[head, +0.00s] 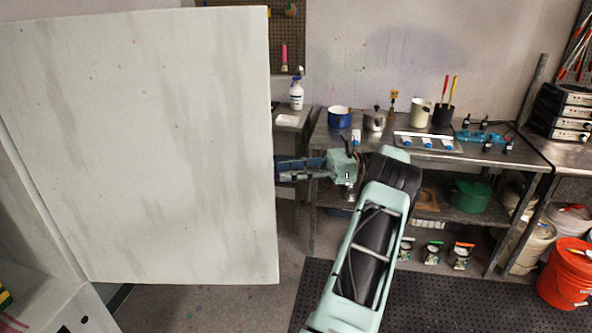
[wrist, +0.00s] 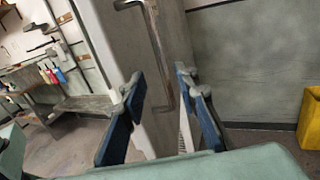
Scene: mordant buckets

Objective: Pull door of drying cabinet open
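The drying cabinet door (head: 140,140) is a large pale panel filling the left of the head view. It stands swung out from the cabinet frame (head: 22,190) at the left. My gripper (head: 285,172) is at the door's free edge, its fingertips partly hidden behind the door. In the wrist view the blue fingers of my gripper (wrist: 160,88) are spread apart. A long metal handle (wrist: 156,45) on the grey door face shows between and beyond the fingertips. I cannot tell whether a finger touches it.
A steel workbench (head: 375,152) with pots and tools stands behind my arm. A red-orange bucket (head: 566,275) is on the floor at right. A black mat (head: 450,305) lies on the floor. A yellow bin (wrist: 312,118) stands at the right in the wrist view.

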